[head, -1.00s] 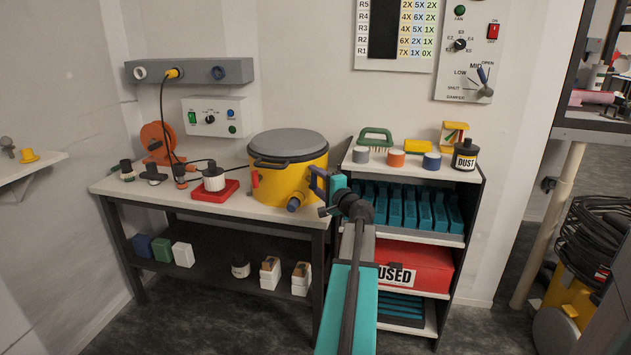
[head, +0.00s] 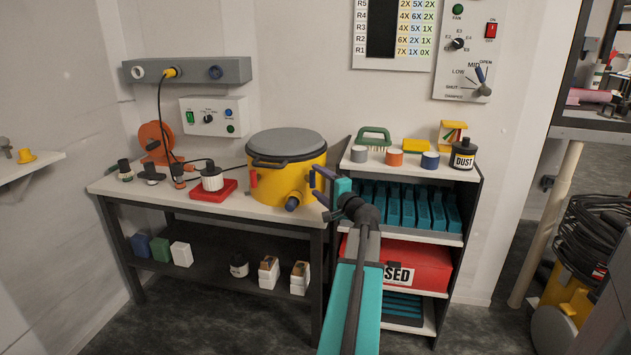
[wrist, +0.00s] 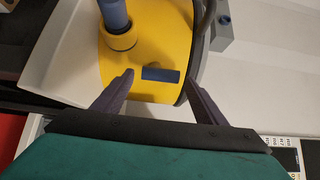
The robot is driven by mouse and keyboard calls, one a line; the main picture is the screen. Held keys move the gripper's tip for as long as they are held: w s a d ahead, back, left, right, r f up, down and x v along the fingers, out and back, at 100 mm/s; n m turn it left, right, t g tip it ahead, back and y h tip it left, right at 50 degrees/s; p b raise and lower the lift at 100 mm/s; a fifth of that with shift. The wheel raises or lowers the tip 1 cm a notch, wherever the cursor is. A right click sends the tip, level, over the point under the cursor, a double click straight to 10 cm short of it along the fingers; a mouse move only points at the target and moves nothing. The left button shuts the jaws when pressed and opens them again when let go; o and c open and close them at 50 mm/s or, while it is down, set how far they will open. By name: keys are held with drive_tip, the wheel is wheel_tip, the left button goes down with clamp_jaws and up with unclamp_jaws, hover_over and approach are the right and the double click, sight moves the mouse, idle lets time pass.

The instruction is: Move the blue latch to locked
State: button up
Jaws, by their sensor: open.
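The blue latch (wrist: 160,74) is a short bar on the side of the yellow drum (wrist: 145,52). It lies crosswise in the wrist view, between my fingertips. My gripper (wrist: 159,80) is open, with one dark purple finger on each side of the latch; a gap shows at each end, and I cannot tell whether the tips are level with it in depth. In the head view my gripper (head: 323,186) is at the right side of the yellow drum (head: 275,185), which has a grey lid (head: 287,142). There the fingers make the latch hard to tell apart.
A blue port (wrist: 116,20) sticks out of the drum close to the left finger; it also shows in the head view (head: 292,203). A red clip (head: 254,178) is on the drum's left. The bench (head: 245,212) holds the drum; a shelf unit (head: 455,177) stands right.

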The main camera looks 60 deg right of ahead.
drive_tip(key=v, duration=1)
drive_tip(key=shift+s, duration=0.3)
drive_tip(key=shift+w+a, duration=0.1)
drive_tip(key=shift+a, duration=0.05)
